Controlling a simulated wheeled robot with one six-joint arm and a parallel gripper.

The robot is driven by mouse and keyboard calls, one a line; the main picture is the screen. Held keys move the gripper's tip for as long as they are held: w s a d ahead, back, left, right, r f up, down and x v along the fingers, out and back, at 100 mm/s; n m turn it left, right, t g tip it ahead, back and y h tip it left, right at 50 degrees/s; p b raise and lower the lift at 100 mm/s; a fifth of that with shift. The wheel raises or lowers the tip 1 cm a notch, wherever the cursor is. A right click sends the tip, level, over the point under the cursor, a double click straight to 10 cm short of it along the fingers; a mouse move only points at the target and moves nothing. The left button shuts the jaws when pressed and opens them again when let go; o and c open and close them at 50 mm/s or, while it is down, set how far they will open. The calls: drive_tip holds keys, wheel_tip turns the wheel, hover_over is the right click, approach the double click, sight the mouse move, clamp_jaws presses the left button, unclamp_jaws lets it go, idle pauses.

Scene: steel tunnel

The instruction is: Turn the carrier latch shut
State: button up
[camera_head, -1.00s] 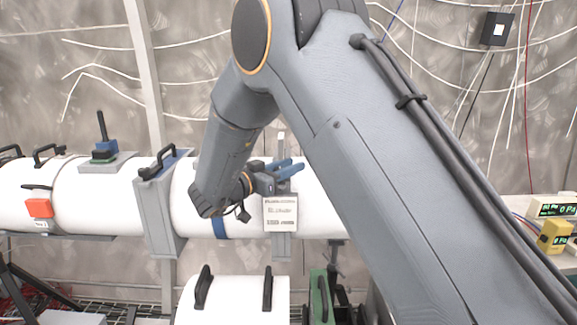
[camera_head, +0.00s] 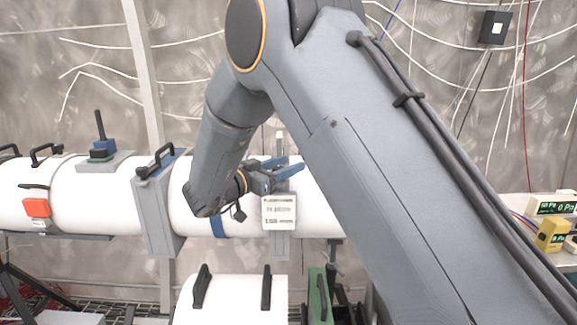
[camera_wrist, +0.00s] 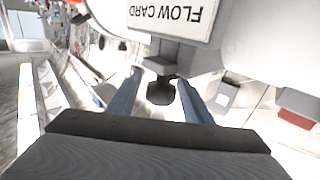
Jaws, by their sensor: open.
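A black knob-like piece (camera_wrist: 160,90) on a dark stem shows between the fingers in the wrist view, just below the white flow card. It looks like the latch, but I cannot be sure. My gripper (camera_wrist: 159,77) is open, with one blue-grey finger on each side of the piece; contact is not clear. In the head view my gripper (camera_head: 292,168) is in front of the white tube (camera_head: 325,205), above the hanging card (camera_head: 279,212). The latch itself cannot be made out there.
A grey clamp collar with a black handle (camera_head: 160,215) stands left of my arm. An orange block (camera_head: 37,208) is on the tube's left part. A shorter white cylinder (camera_head: 232,300) with two black handles lies below.

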sight(273, 170)
drive_tip(key=b+v, duration=0.2)
drive_tip(key=v, duration=0.5)
